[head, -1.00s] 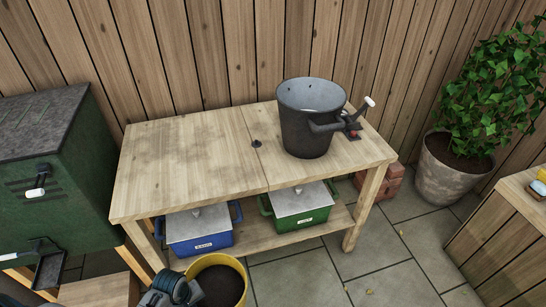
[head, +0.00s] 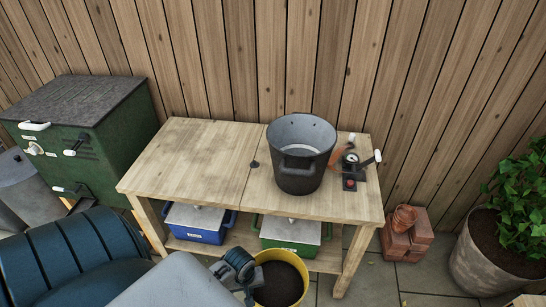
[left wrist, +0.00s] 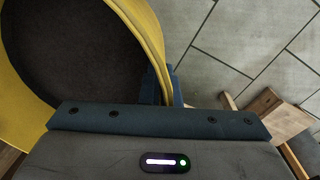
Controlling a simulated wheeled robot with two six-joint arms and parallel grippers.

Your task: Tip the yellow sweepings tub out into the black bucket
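The yellow sweepings tub (head: 302,287) is in front of the bench at the bottom of the head view, upright, with dark sweepings (head: 278,283) inside. My left gripper (head: 246,273) is shut on its rim at the left side. In the left wrist view the tub's yellow wall (left wrist: 148,30) runs down between the blue fingers (left wrist: 165,90); the fingertips are partly hidden. The black bucket (head: 300,173) stands upright on the right half of the bench, its mouth open upward, beyond the tub. My right gripper is out of view.
The wooden bench (head: 190,160) has a clear left half. A small black device with a red button (head: 350,184) stands right of the bucket. Blue (head: 197,222) and green (head: 290,234) lidded boxes sit on the shelf below. Bricks (head: 405,240) and a potted plant (head: 490,255) are at right.

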